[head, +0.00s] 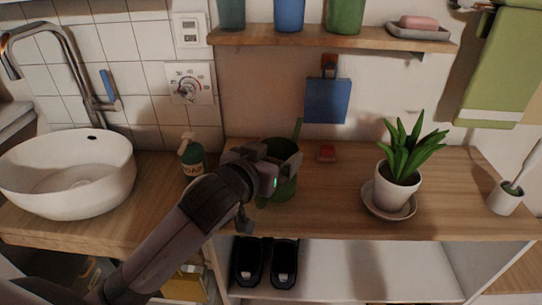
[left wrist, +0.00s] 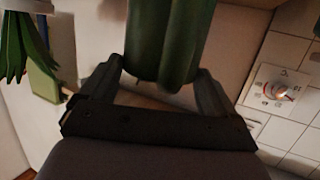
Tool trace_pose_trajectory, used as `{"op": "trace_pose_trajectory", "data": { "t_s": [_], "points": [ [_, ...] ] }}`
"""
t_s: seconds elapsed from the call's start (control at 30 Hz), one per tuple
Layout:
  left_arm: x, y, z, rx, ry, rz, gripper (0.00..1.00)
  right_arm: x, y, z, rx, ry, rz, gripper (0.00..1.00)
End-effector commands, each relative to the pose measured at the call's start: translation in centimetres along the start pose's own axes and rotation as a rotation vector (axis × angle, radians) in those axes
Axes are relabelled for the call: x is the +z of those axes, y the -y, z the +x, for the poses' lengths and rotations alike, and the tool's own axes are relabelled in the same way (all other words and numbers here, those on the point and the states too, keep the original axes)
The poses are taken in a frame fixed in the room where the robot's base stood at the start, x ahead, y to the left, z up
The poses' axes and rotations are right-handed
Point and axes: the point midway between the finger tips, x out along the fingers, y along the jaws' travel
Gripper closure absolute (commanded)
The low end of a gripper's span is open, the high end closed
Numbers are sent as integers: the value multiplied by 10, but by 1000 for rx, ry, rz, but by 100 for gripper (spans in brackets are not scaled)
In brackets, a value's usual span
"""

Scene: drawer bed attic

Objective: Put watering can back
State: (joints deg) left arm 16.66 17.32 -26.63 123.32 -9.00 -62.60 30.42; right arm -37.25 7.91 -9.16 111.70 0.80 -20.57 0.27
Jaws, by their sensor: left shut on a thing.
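A green watering can (head: 285,190) is at the middle of the wooden counter, partly hidden behind my left gripper (head: 283,165). A thin green part of it sticks up behind the gripper. In the left wrist view the green can (left wrist: 168,45) sits between the two fingers of my left gripper (left wrist: 165,85), which is shut on it. I cannot tell whether its base touches the counter. My right gripper is in neither view.
A soap bottle (head: 191,157) and white basin (head: 70,172) stand left. A potted plant (head: 397,185) on a saucer and a brush holder (head: 504,198) stand right. A shelf (head: 330,37) with several containers hangs above.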

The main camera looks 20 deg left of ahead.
Motion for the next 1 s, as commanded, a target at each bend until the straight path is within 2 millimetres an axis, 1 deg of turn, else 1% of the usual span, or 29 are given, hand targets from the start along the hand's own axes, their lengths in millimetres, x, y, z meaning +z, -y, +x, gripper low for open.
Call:
{"op": "trace_pose_trajectory", "data": {
  "t_s": [0.03,0.13,0.37,0.63,1.0],
  "points": [
    [8,0,2,0,-4,0,75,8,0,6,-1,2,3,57],
    [12,0,3,0,-3,0,75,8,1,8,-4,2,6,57],
    [11,0,3,0,-3,-1,75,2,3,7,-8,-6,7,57],
    [12,0,3,0,-2,0,76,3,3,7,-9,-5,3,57],
    [19,0,6,1,-2,-1,76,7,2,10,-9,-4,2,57]
  ]
}}
